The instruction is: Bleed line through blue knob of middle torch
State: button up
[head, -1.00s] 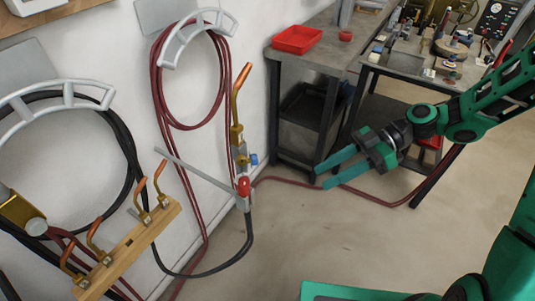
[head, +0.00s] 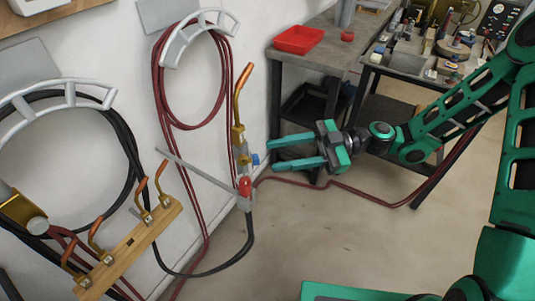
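The middle torch (head: 238,130) hangs upright on the wall side, with a copper tube at its top and a brass body below. Its blue knob (head: 255,159) sticks out to the right, low on the body. A red knob (head: 245,185) sits below it, where the hoses join. My gripper (head: 270,153) is open and empty. Its two green fingers point left toward the blue knob, with the fingertips just to the right of it. I cannot tell the exact depth gap between fingertips and knob.
A wooden rack (head: 130,245) with several copper tips stands at the lower left. Coiled red hose (head: 160,90) and black hose (head: 125,150) hang on wall brackets. A workbench (head: 350,55) with a red tray (head: 298,40) stands behind my gripper. A red hose crosses the floor.

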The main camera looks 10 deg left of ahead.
aim_at(258, 158)
jog(key=shift+x, duration=1.85)
jog(key=shift+c, duration=0.6)
grip_shut()
